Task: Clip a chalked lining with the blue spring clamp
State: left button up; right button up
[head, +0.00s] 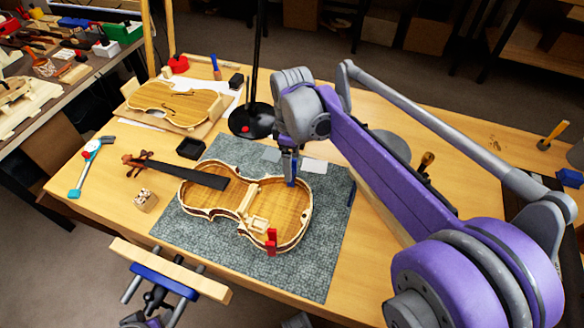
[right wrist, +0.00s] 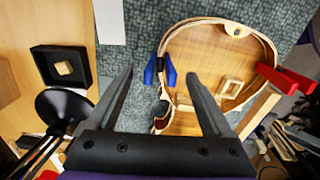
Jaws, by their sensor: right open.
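The open violin body (head: 235,196), dark fingerboard attached, lies on the grey mat (head: 320,255). A pale lining strip (right wrist: 258,34) runs along the inside of its rim; I cannot make out chalk on it. The blue spring clamp (right wrist: 171,72) sits at the rim and appears to straddle it; it also shows as a small blue piece in the head view (head: 291,182). My right gripper (head: 290,164) is just above that rim. In the right wrist view its fingers (right wrist: 160,78) are apart, with the clamp between and beyond their tips.
A red clamp (head: 271,242) grips the near rim. A lamp stand's black base (head: 250,121), a black tray (head: 190,148) and another violin body (head: 172,103) are farther left. A wooden-jawed vise (head: 170,270) juts from the front edge.

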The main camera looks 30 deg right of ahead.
pick_arm(q)
jog(key=shift+r+p, duration=0.3)
jog(key=shift+r, duration=0.1)
pick_arm(e)
notch_tip(320, 180, up, 6)
jog(key=shift+s, duration=0.1)
